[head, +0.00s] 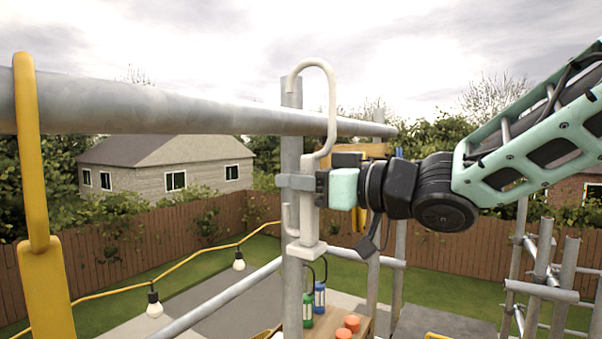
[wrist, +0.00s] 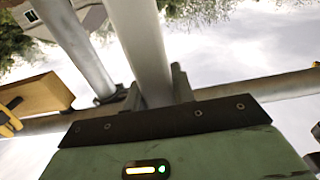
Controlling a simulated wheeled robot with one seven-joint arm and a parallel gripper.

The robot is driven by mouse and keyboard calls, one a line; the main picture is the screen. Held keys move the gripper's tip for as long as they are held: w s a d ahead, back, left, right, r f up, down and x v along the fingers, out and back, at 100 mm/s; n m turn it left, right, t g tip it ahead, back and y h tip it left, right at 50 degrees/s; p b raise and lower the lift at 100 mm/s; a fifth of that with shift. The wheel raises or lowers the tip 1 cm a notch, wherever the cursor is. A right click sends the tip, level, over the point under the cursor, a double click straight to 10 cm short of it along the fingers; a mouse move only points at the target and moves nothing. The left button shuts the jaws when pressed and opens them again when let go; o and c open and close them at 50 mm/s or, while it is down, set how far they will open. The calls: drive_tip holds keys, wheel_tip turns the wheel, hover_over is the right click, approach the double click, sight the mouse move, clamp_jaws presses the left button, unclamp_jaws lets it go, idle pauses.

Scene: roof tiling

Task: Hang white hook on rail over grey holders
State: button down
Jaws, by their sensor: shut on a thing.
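The white hook (head: 331,95) stands upright in the head view, its curved top above the rail and its shank in front of it. The curve's free tip is near the rail's upper edge; I cannot tell if it passes behind. My gripper (head: 300,187) is shut on the hook's shank, below the rail. In the wrist view the pale shank (wrist: 150,50) runs between the fingertips (wrist: 155,85). The grey rail (head: 150,105) crosses the head view; a pipe (wrist: 285,85) crosses behind my gripper in the wrist view. I cannot clearly make out the grey holders.
A yellow hook (head: 30,150) hangs over the rail at the left. A grey upright post (head: 292,270) stands close to the white hook. A string of bulbs (head: 154,303) crosses low left. A wooden table (head: 362,325) below bears a green bottle (head: 308,312), a blue bottle (head: 320,297) and orange-topped items.

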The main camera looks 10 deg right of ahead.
drive_tip(key=w+a+f+b, duration=0.4)
drive_tip(key=a, duration=0.2)
drive_tip(key=shift+w+f+b, duration=0.25)
drive_tip(key=shift+f+b, duration=0.05)
drive_tip(key=shift+b, duration=0.05)
idle(0.8)
drive_tip(key=c, duration=1.1)
unclamp_jaws()
drive_tip(key=shift+d, duration=0.1)
